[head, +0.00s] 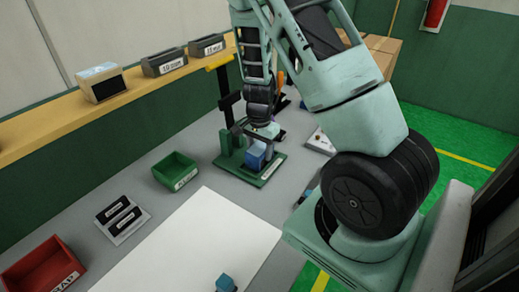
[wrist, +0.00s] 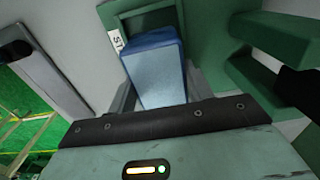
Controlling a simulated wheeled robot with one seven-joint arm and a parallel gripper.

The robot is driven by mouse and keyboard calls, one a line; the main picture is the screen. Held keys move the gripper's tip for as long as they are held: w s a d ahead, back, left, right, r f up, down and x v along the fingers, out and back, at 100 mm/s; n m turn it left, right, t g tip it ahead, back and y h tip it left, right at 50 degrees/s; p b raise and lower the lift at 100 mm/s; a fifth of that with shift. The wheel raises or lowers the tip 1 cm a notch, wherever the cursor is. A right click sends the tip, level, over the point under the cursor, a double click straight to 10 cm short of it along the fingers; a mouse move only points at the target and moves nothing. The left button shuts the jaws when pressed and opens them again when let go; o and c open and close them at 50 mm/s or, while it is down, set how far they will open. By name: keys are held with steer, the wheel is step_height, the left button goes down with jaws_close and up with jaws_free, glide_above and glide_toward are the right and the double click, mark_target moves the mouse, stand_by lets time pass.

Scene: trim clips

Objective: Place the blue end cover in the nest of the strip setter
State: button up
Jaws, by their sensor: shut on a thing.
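The blue end cover (wrist: 157,72) stands between the two grey fingers of my gripper (wrist: 158,88) in the wrist view, filling the gap. In the head view the blue end cover (head: 255,157) is at the strip setter (head: 240,171), a green base with upright green blocks, a black column and a yellow handle. My gripper (head: 259,146) is shut on the cover from above. Green parts of the strip setter (wrist: 245,85) surround it in the wrist view.
A green bin (head: 174,170) stands left of the setter. A tray with black pieces (head: 122,218) and a red bin (head: 40,266) lie nearer. A shelf (head: 150,85) with boxes runs behind.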

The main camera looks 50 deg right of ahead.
steer(key=shift+f, duration=0.15)
steer(key=o, duration=1.1)
steer(key=shift+r, duration=0.2)
